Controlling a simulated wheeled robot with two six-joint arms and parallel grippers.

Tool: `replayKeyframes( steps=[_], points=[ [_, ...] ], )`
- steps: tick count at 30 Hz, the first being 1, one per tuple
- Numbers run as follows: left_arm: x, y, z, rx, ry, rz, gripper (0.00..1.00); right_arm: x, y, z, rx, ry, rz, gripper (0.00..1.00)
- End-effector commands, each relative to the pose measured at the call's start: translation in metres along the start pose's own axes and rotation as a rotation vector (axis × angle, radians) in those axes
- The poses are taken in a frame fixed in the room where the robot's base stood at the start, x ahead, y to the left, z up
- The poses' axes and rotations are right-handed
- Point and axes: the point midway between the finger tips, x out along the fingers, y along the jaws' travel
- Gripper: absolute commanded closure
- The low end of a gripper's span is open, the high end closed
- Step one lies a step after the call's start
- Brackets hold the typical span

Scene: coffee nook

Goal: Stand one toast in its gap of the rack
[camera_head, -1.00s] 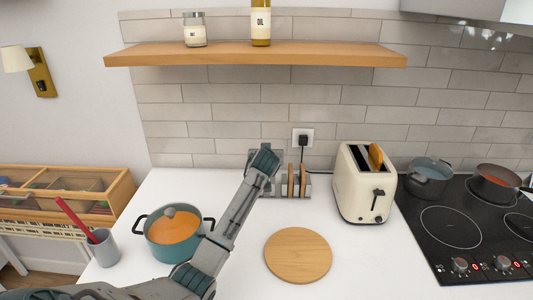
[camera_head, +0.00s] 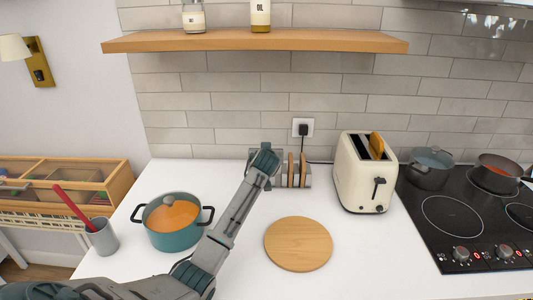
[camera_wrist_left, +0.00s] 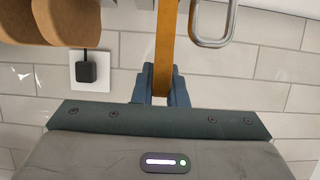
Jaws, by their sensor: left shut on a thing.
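My left gripper (camera_wrist_left: 164,88) is shut on a brown toast (camera_wrist_left: 165,38), seen edge-on between its fingers in the left wrist view. In the head view the gripper (camera_head: 263,163) is over the left part of the metal toast rack (camera_head: 307,182), and its wrist hides the held toast. The wire of the rack shows beside the held toast in the left wrist view (camera_wrist_left: 231,22). Two other toasts, one (camera_head: 291,170) left of the other (camera_head: 302,170), stand upright in the rack. I cannot tell whether the held toast is down in its gap. My right gripper is not in view.
A cream toaster (camera_head: 354,180) with a toast (camera_head: 376,144) in one slot stands right of the rack. A round wooden board (camera_head: 298,244) lies in front. A teal pot (camera_head: 174,239) stands at left. A wall plug (camera_head: 303,130) is behind the rack.

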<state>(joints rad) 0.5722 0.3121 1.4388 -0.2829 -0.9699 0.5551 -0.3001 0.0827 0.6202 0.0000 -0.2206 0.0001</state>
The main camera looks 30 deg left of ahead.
Motion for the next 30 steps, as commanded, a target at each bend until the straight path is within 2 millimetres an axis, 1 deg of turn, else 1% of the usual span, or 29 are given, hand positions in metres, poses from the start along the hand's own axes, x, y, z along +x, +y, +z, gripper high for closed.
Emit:
replayKeyframes(
  steps=[2,3,5,6,7,15,19,23,30],
  points=[
    [0.000,0.000,0.000,0.000,0.000,0.000,1.00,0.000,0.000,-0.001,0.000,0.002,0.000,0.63],
    [0.000,0.000,0.000,0.000,0.000,0.000,0.84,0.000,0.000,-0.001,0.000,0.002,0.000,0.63],
    [0.000,0.000,0.000,0.000,0.000,0.000,0.72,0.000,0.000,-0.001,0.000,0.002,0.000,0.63],
    [0.000,0.000,0.000,0.000,0.000,0.000,0.64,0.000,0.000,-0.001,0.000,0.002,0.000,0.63],
    [0.000,0.000,0.000,0.000,0.000,0.000,0.62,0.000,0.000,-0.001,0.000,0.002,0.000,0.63],
    [-0.001,0.000,0.000,0.000,0.000,0.000,0.62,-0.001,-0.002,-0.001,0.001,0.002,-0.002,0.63],
    [-0.008,0.000,-0.001,0.001,-0.002,0.000,0.62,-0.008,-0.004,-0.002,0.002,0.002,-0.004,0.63],
    [-0.026,0.001,-0.004,0.000,-0.001,0.002,0.62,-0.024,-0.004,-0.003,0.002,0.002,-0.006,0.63],
    [-0.069,0.000,-0.005,0.001,-0.002,0.002,0.62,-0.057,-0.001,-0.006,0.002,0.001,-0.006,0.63]
  ],
)
